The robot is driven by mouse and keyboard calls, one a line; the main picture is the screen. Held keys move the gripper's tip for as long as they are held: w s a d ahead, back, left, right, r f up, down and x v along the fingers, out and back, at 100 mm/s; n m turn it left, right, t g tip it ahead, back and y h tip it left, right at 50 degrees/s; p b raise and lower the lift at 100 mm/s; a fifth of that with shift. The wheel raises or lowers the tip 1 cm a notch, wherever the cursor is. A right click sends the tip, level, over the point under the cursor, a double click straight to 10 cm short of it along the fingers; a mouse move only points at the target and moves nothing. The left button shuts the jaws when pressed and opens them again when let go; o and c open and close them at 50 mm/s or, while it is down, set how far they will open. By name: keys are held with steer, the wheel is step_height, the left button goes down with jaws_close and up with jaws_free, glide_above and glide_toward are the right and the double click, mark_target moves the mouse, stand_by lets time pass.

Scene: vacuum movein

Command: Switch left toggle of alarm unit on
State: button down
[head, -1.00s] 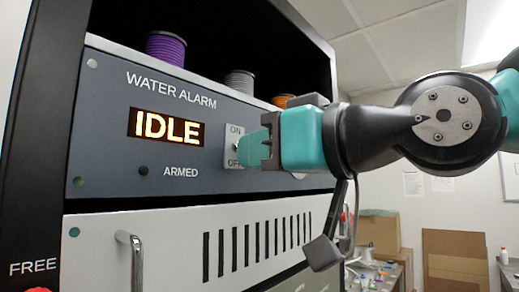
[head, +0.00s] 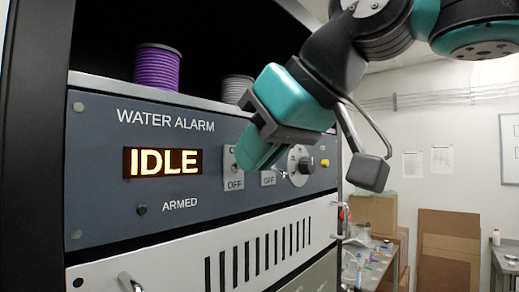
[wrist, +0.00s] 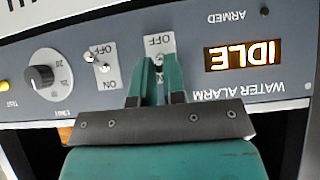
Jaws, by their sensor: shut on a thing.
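The alarm unit (head: 105,200) is a grey-blue panel with a lit display (head: 162,162) reading IDLE. The ARMED lamp (head: 141,210) below the display is dark. The left toggle's plate (head: 234,184) shows OFF under my gripper (head: 252,160). My fingers cover its ON side and lever in the head view. In the wrist view, turned upside down, my gripper (wrist: 161,72) reaches the left toggle (wrist: 159,60), with the teal fingers closed either side of its lever. The right toggle (wrist: 103,66) stands beside it, apart from the fingers.
A knob (head: 299,166) and a yellow button (head: 325,163) sit farther right on the panel. A purple spool (head: 157,70) and a grey spool (head: 236,88) stand above. A white vented unit (head: 180,275) with a handle lies below. Cardboard boxes (head: 446,250) stand at the back right.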

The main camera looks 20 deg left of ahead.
steer(key=shift+w+a+r+g+h, duration=0.1)
steer(key=shift+a+r+g+h, duration=0.15)
steer(key=shift+h, duration=0.55)
steer(key=c, duration=1.2)
jaws_free()
steer(key=shift+d+r, duration=0.1)
steer(key=s+d+r, duration=0.2)
steer(key=s+d, duration=0.1)
steer(key=d, duration=0.4)
steer(key=s+d+r, duration=0.1)
steer(key=s+d, duration=0.1)
steer(key=d, duration=0.5)
steer(key=shift+s+r, duration=0.35)
steer(key=shift+s, duration=0.05)
